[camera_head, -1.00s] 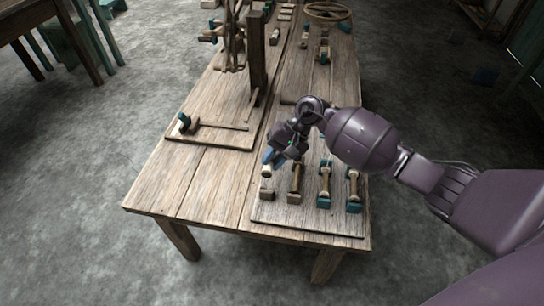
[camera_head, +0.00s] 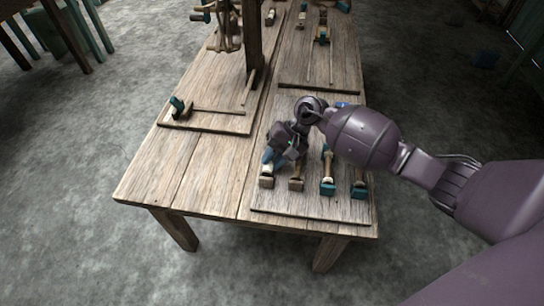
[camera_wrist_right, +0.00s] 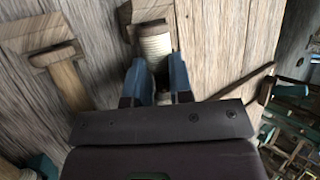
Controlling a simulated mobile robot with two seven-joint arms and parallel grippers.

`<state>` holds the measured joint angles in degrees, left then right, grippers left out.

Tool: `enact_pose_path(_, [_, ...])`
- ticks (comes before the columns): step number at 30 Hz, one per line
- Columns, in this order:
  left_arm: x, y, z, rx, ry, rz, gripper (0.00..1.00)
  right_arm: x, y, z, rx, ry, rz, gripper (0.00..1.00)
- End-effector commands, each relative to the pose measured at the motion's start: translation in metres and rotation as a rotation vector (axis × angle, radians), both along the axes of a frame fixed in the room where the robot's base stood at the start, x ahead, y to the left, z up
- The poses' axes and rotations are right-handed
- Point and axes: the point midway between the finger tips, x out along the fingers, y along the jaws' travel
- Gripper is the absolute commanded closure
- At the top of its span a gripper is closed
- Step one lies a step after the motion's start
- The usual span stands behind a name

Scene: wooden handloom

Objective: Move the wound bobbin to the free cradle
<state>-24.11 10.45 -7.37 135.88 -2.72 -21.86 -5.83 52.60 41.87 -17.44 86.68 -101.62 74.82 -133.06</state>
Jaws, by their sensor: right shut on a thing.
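My right gripper (camera_head: 271,158) is low over the left part of the near board in the head view, with blue fingertips. In the right wrist view its two blue fingers (camera_wrist_right: 158,80) are shut on the wound bobbin (camera_wrist_right: 153,45), a spool of cream thread. A wooden end block (camera_wrist_right: 145,12) lies just past the bobbin; I cannot tell whether they touch. In the head view the bobbin is mostly hidden by the gripper. The leftmost wooden cradle (camera_head: 266,182) is just in front of the fingertips, with another wooden cradle (camera_head: 296,184) beside it. My left gripper is not in view.
Two teal cradles (camera_head: 328,187) (camera_head: 359,190) stand to the right on the near board (camera_head: 310,208), with pale pieces on them. The loom post (camera_head: 252,45) rises at the back left. Bare tabletop (camera_head: 190,175) lies left of the board.

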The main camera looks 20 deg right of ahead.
Motion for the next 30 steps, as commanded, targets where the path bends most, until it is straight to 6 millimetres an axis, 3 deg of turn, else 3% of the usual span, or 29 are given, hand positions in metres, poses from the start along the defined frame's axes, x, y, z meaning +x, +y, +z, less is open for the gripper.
enact_pose_path(1, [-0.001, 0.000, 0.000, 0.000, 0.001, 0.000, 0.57, 0.000, 0.000, 0.001, 0.000, -0.001, 0.000, 1.00])
enact_pose_path(2, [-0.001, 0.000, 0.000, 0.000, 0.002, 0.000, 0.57, 0.000, 0.000, 0.001, 0.000, -0.001, 0.000, 0.77])
enact_pose_path(7, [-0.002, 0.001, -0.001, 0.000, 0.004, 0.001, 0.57, 0.000, 0.000, 0.000, 0.000, -0.001, 0.001, 0.51])
enact_pose_path(19, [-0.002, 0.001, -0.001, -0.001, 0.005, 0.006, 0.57, 0.000, -0.006, 0.006, -0.003, -0.001, -0.001, 0.50])
enact_pose_path(30, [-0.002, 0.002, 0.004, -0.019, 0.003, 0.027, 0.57, 0.003, -0.045, 0.056, -0.004, -0.006, 0.000, 0.50])
